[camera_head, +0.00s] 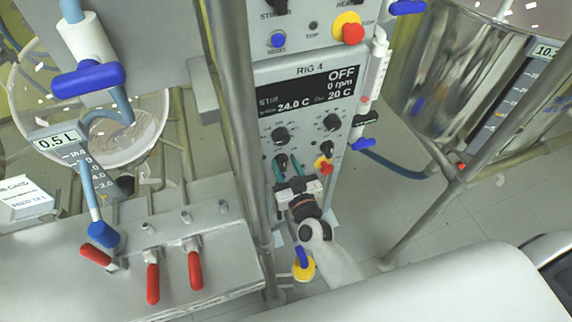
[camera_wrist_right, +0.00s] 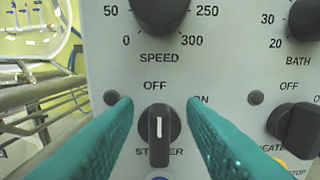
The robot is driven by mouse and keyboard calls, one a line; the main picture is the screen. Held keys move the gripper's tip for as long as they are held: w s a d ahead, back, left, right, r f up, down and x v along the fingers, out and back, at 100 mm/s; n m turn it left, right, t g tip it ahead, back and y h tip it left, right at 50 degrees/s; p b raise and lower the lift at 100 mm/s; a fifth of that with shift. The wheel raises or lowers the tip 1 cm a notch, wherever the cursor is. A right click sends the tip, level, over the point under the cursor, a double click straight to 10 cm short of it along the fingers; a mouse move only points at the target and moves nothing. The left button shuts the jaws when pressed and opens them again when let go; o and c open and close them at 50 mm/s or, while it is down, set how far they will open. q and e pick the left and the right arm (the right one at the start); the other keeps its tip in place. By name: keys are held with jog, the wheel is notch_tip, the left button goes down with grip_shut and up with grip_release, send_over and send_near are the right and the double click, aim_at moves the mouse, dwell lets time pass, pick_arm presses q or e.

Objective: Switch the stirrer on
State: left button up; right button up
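The stirrer switch (camera_wrist_right: 158,136) is a black rotary knob low on the rig 4 panel. Its white mark points up at OFF; ON is printed to the upper right. My right gripper (camera_head: 288,166) is at the panel front. In the right wrist view its two green fingers (camera_wrist_right: 158,118) are open, one on each side of the knob. I cannot tell whether they touch it. The display (camera_head: 308,90) reads OFF, 0 rpm and 20 C. My left gripper is not in view.
The speed dial (camera_wrist_right: 158,12) is above the switch, and the heater knob (camera_wrist_right: 296,128) is to its right. A red stop button (camera_head: 325,165) is close to my right gripper. Metal posts (camera_head: 237,130) stand left of the panel. Red valve handles (camera_head: 153,283) are at lower left.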

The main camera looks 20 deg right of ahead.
jog(key=shift+w, duration=0.1)
grip_shut()
jog(key=shift+m, duration=0.3)
jog(key=shift+d+m, duration=0.25)
jog(key=shift+m, duration=0.65)
jog(key=m, duration=0.2)
jog(key=shift+d+f+m+p, duration=0.1)
jog(key=shift+d+m+p, duration=0.2)
jog(key=shift+m, duration=0.1)
jog(key=m, duration=0.3)
jog(key=shift+d+f, duration=0.25)
jog(key=shift+d, duration=0.05)
jog(key=shift+d+f+m+b, duration=0.1)
jog(key=shift+m+b, duration=0.15)
jog(key=shift+m, duration=0.65)
jog(key=shift+d+f+m+b, duration=0.1)
jog(key=shift+m+b, duration=0.15)
jog(key=shift+m, duration=0.65)
